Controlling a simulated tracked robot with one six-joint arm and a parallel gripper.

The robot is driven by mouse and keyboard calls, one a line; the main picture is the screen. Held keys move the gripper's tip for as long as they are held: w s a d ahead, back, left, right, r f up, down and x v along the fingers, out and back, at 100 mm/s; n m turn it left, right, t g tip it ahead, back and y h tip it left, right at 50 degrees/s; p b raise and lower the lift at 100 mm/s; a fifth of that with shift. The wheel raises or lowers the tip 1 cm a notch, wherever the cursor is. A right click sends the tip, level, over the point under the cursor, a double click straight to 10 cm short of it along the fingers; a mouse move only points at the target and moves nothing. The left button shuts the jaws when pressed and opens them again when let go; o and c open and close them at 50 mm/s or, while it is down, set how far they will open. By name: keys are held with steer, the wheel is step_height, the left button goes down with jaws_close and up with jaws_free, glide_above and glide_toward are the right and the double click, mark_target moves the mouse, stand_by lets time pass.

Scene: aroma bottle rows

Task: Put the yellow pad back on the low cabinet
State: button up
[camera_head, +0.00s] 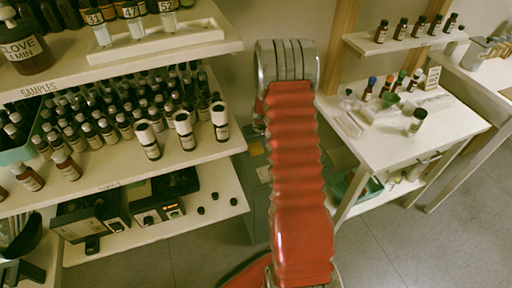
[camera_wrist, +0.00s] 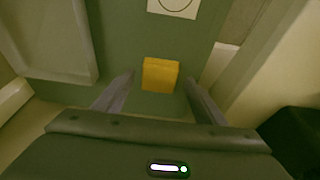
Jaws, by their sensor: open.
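The yellow pad (camera_wrist: 160,75) shows in the wrist view as a small block against a green surface (camera_wrist: 125,35), near its lower edge. I cannot tell whether the pad rests on that surface or is above it. My gripper (camera_wrist: 159,78) is open, with one finger on each side of the pad and a visible gap at each side. In the head view, a low grey-green cabinet (camera_head: 257,205) stands between the shelves and the table, partly hidden by my red arm. My gripper and the pad are not clear there.
Shelves with many dark bottles (camera_head: 95,130) stand at the left. A white table (camera_head: 440,130) with small bottles stands at the right. In the wrist view, a pale card with a circle (camera_wrist: 174,5) lies beyond the pad, and a pale upright panel (camera_wrist: 262,60) is close on the right.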

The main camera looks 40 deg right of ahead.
steer(key=v, duration=1)
steer(key=shift+s, duration=0.1)
stand_by(0.6)
